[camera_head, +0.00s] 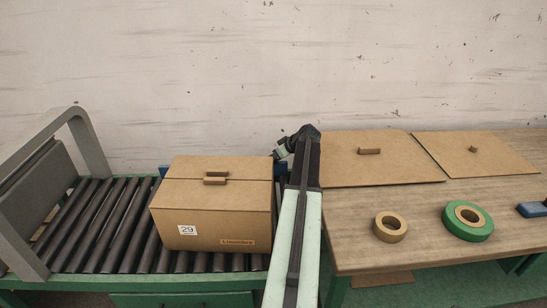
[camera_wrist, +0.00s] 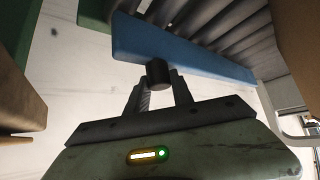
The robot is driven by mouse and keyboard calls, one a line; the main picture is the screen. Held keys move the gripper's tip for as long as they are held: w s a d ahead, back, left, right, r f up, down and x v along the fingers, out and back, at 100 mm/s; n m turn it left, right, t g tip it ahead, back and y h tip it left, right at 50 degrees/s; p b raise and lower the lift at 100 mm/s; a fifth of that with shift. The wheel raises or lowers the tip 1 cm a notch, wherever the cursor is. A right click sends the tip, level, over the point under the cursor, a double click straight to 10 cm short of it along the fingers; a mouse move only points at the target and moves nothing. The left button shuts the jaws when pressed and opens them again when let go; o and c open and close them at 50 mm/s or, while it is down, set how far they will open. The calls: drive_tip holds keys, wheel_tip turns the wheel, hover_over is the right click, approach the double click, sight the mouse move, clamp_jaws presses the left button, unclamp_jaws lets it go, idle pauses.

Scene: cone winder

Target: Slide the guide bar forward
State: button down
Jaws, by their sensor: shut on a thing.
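The guide bar is a blue bar. In the wrist view the guide bar (camera_wrist: 185,56) runs along the ends of the dark rollers, and a short dark knob (camera_wrist: 158,72) stands out from it. My gripper (camera_wrist: 159,86) has its two fingers shut on this knob. In the head view only small parts of the guide bar (camera_head: 165,171) show behind the carton, at its left and right. My gripper (camera_head: 279,152) is at the carton's back right corner there, its fingertips partly hidden by my arm.
A closed carton (camera_head: 212,228) marked 29 sits on the roller conveyor (camera_head: 103,225), in front of the guide bar. A grey arch (camera_head: 90,140) spans the left end. At right, a wooden table (camera_head: 440,252) holds two flat brown panels (camera_head: 365,170), a tan tape roll (camera_head: 390,227) and a green roll (camera_head: 468,221).

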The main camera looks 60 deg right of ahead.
drive_tip(key=s+a, duration=0.4)
drive_tip(key=a, duration=0.1)
drive_tip(key=shift+a, duration=0.35)
drive_tip(key=c, duration=1.1)
unclamp_jaws()
drive_tip(key=d+p+v, duration=0.1)
drive_tip(key=p+v, duration=0.4)
drive_tip(key=v, duration=0.2)
drive_tip(key=shift+s+a+r+p, duration=0.25)
drive_tip(key=shift+s+a+p, duration=0.05)
drive_tip(key=shift+a, duration=0.2)
